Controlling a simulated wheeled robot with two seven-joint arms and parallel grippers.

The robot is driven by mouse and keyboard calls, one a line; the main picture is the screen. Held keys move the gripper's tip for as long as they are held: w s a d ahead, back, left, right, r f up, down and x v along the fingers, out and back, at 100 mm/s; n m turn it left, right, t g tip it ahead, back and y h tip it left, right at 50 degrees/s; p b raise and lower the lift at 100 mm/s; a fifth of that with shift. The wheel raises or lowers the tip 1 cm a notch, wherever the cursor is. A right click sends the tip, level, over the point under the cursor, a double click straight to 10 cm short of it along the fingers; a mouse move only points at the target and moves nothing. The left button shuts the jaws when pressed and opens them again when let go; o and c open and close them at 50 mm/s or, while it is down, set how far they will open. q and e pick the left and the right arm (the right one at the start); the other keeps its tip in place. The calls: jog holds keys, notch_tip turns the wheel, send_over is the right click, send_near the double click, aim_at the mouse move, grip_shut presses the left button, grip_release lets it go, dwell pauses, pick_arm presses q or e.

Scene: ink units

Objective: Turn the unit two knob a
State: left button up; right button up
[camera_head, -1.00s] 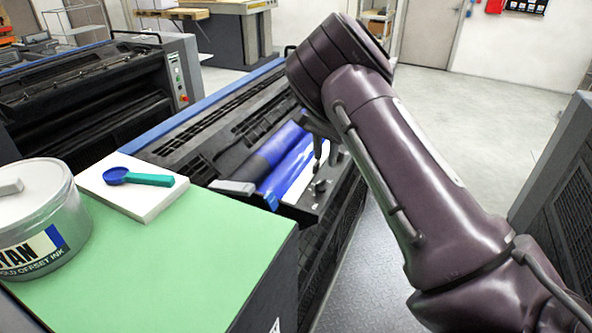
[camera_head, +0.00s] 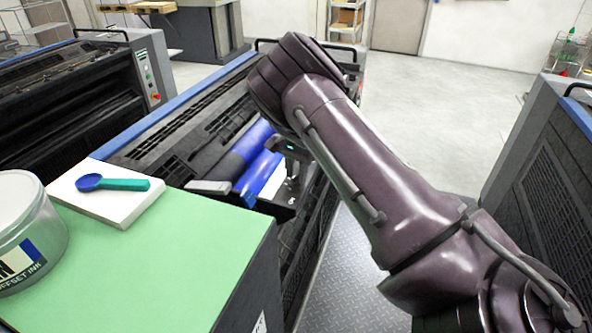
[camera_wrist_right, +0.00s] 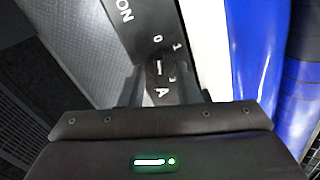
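The knob (camera_wrist_right: 160,70) is dark and round with a white line on its face. It sits on a dark panel marked "0", "1" and "A" in the right wrist view. My right gripper (camera_wrist_right: 161,84) reaches down to it, with one dark finger on each side of the knob. The fingers look apart; whether they touch the knob is hard to tell. In the head view my right gripper (camera_head: 291,180) is at the end of the ink unit (camera_head: 180,140), and it hides the knob there. My left gripper is not in view.
Blue rollers (camera_head: 245,160) lie beside the panel. A green-topped cabinet (camera_head: 150,260) stands in front, with an ink tin (camera_head: 25,235) and a blue-green scoop (camera_head: 112,184) on a white block (camera_head: 115,208). Another unit (camera_head: 560,160) stands at right across a clear aisle (camera_head: 350,270).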

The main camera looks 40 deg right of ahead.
grip_shut()
